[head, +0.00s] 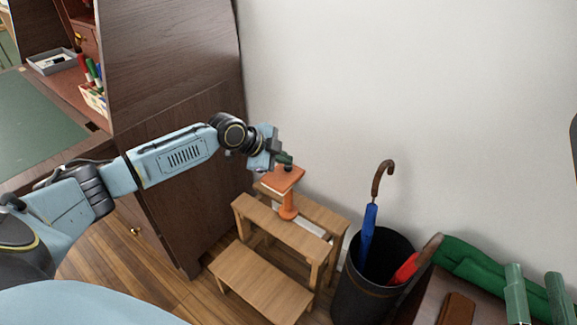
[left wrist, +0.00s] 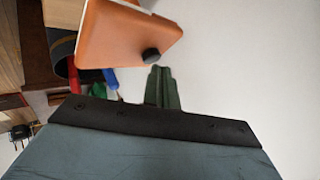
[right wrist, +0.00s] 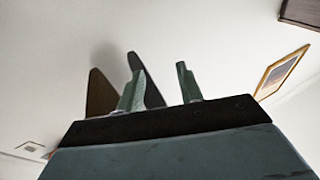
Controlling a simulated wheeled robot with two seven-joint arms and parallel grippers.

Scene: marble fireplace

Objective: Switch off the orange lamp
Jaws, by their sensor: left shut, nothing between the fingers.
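The orange lamp (head: 283,179) stands on the wooden step stool (head: 262,279), with a flat square top on a round stem. In the left wrist view its orange top (left wrist: 115,35) carries a round black knob (left wrist: 151,56) near one corner. My left gripper (head: 287,158) is at the lamp's top; its shut fingertips (left wrist: 160,70) appear just beside the knob. I cannot tell whether they touch. I cannot tell whether the lamp is lit. My right gripper (head: 535,290) is open and empty at the lower right; its parted fingers show in the right wrist view (right wrist: 158,88).
A dark bin (head: 367,292) with a blue umbrella (head: 368,235) stands right of the stool. A green object (head: 485,265) lies near my right gripper. A dark wooden desk (head: 170,150) stands left of the stool. The white wall is close behind the lamp.

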